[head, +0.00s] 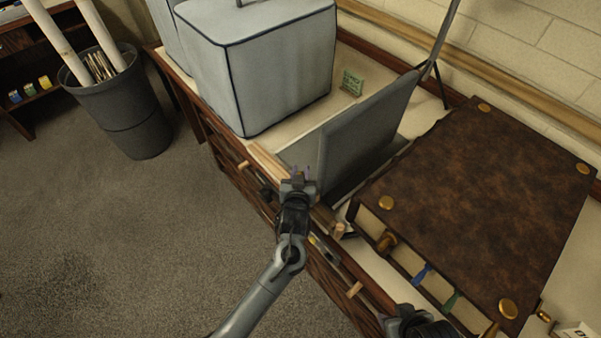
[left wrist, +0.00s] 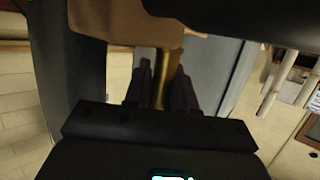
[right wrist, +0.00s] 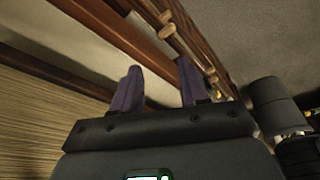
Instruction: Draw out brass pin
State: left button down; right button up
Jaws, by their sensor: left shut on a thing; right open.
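My left gripper (head: 297,180) is over the front edge of the worktop, in front of the upright grey panel (head: 362,130). In the left wrist view its fingers (left wrist: 163,78) are shut on a brass pin (left wrist: 169,68), a slim golden shaft. The pin's far end meets a tan-brown piece (left wrist: 130,25); I cannot tell whether it is still seated there. In the head view the gripper hides the pin. My right gripper (right wrist: 160,90) is open and empty, its purple fingers apart above drawer fronts; in the head view only its dark body shows at the bottom edge.
A large brown marbled case (head: 490,200) with brass studs lies at the right, with blue and green tabs (head: 422,273) at its front. A grey covered box (head: 255,65) stands at the back left. A dark bin (head: 125,105) stands on the open floor at left.

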pick_arm(q)
jog(key=shift+r+p, duration=1.65)
